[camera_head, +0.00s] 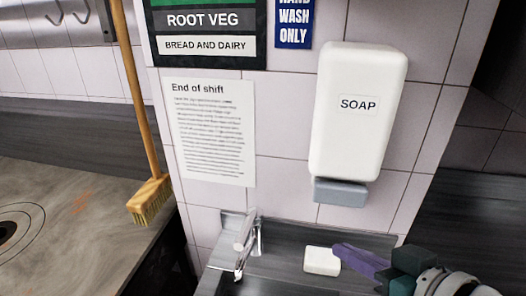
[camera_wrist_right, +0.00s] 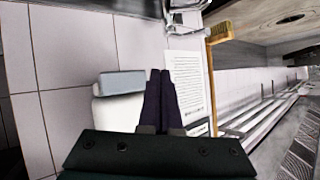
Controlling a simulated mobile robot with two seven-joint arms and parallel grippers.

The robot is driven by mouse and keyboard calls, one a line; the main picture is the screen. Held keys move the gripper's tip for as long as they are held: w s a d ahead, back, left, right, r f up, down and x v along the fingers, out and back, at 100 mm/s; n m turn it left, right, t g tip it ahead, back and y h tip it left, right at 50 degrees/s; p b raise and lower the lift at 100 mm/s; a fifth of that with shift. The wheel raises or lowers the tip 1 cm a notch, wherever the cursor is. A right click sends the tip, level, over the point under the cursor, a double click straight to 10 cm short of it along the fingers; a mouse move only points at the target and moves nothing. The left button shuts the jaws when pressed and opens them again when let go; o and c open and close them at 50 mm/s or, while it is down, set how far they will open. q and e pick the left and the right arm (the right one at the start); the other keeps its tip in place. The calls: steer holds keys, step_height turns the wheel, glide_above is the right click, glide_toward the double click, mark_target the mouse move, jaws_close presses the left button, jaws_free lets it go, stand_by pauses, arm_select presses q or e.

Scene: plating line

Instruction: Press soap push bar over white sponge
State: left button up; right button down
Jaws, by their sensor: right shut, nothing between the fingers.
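The white soap dispenser (camera_head: 358,110) is fixed to the tiled wall, with its grey push bar (camera_head: 341,192) at the bottom. The white sponge (camera_head: 322,261) lies on the sink ledge below the bar. My right gripper (camera_head: 340,250) is shut and empty, its purple fingers just right of the sponge in the head view and lower than the bar. Whether it touches the sponge I cannot tell. In the right wrist view the push bar (camera_wrist_right: 122,83) and part of the dispenser (camera_wrist_right: 115,112) show left of the shut fingers (camera_wrist_right: 160,73). The sponge does not show there. My left gripper is out of view.
A chrome faucet (camera_head: 246,240) stands on the sink (camera_head: 285,282) left of the sponge. A paper notice (camera_head: 210,132) hangs left of the dispenser. A broom (camera_head: 150,195) leans by the dark counter at left. The wall between bar and sink is clear.

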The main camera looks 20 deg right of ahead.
steer(key=shift+w+f, duration=0.1)
steer(key=shift+w, duration=0.05)
steer(key=b, duration=0.3)
glide_toward(326, 203)
step_height(326, 203, down, 2)
steer(key=w+a, duration=0.2)
steer(key=shift+w+d+b, duration=0.5)
steer(key=shift+w+d, duration=0.25)
steer(key=shift+w, duration=0.1)
stand_by(1.5)
